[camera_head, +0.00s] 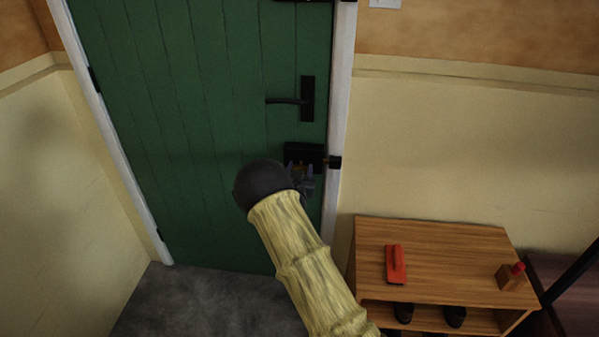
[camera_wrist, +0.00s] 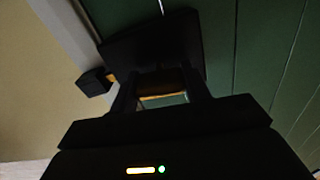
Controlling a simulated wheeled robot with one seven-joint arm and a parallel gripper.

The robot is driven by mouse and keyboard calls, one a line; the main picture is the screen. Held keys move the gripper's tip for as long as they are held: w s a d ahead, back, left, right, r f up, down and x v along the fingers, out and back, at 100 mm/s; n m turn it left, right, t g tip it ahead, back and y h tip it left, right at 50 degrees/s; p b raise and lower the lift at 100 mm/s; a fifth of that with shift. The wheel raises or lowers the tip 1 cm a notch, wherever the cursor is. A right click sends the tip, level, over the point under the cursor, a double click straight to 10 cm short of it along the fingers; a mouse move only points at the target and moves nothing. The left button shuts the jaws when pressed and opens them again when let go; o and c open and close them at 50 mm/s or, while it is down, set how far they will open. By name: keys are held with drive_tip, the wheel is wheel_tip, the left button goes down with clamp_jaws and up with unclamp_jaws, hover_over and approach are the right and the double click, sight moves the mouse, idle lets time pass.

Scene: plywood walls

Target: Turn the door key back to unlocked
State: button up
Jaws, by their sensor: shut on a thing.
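The green door (camera_head: 200,100) is shut in its white frame. A black lock case (camera_head: 305,150) sits on it below the black lever handle (camera_head: 306,100); the case also fills the upper middle of the wrist view (camera_wrist: 150,42). My gripper (camera_head: 301,170) is at the lower front of the lock case, and its fingers point at the case in the wrist view (camera_wrist: 162,88). It is shut on the key, of which only a little orange-brass colour (camera_wrist: 162,97) shows between the fingers. The fingers and shadow hide most of the key, so its turn angle cannot be told.
A black keeper (camera_head: 334,162) is on the door frame beside the lock case. A wooden shelf unit (camera_head: 440,240) stands at the lower right, with a red-handled tool (camera_head: 396,264) and a small wooden block with a red top (camera_head: 512,275). Dark shoes (camera_head: 404,312) are underneath. Grey floor (camera_head: 210,300) is clear.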

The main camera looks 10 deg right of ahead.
drive_tip(key=shift+o, duration=0.2)
drive_tip(key=m+b, duration=0.4)
drive_tip(key=b, duration=0.1)
drive_tip(key=shift+f+m, duration=0.25)
drive_tip(key=shift+m, duration=0.15)
drive_tip(key=m+b, duration=0.4)
drive_tip(key=b, duration=0.1)
drive_tip(key=shift+d+m, duration=0.1)
drive_tip(key=shift+m, duration=0.2)
drive_tip(key=m+b, duration=0.5)
drive_tip(key=b, duration=0.1)
drive_tip(key=shift+r+m+b, duration=0.1)
drive_tip(key=shift+m+b, duration=1.2)
drive_tip(key=shift+b, duration=0.15)
drive_tip(key=o, duration=1)
drive_tip(key=shift+c, duration=0.2)
drive_tip(key=shift+r, duration=0.1)
